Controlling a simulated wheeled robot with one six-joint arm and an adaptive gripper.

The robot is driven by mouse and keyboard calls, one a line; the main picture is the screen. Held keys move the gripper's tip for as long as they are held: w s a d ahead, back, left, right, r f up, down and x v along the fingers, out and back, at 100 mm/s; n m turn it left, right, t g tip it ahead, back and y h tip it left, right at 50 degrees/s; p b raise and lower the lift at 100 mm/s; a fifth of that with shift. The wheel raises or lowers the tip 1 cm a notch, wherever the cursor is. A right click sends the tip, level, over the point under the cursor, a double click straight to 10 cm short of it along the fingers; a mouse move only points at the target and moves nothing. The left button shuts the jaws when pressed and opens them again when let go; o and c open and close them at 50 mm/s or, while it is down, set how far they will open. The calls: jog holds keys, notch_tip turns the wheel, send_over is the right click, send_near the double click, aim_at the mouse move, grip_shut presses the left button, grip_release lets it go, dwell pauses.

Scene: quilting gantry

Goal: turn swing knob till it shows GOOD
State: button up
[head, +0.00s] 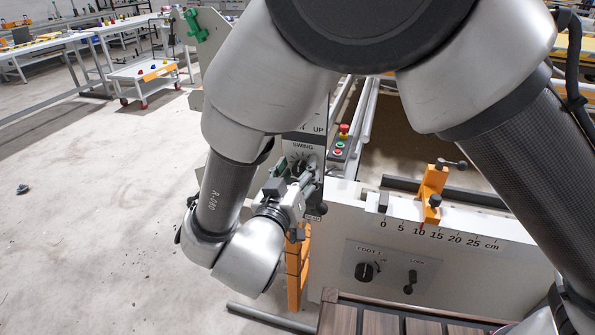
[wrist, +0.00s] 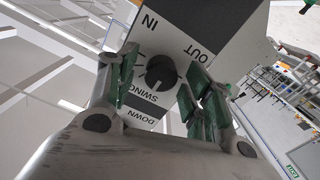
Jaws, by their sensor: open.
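The swing knob (wrist: 162,72) is a dark round dial on a pale panel (wrist: 180,28) marked SWING, IN, OUT and DOWN. The lettering is inverted in the wrist view. My gripper (wrist: 160,82) is open, its green-padded fingers on either side of the knob with gaps visible. I cannot tell how deep the fingers reach. In the head view the knob (head: 299,165) shows partly under the SWING label, with my gripper (head: 294,178) close in front of it. No word GOOD is legible, and the knob's pointer setting cannot be read.
A white ruled beam (head: 465,258) with an orange clamp (head: 432,190) stands right of my gripper. It carries a FOOT knob (head: 366,271) and LOCK lever (head: 410,281). A red emergency button (head: 344,129) is behind. Open floor lies left.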

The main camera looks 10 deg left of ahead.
jog(key=c, duration=1)
jog(key=shift+m, duration=0.4)
jog(key=m, duration=0.5)
jog(key=shift+d+m, duration=0.1)
jog(key=shift+m, duration=0.2)
jog(key=m, duration=0.5)
jog(key=shift+d+f, duration=0.1)
jog(key=shift+m, duration=0.4)
jog(key=o, duration=1)
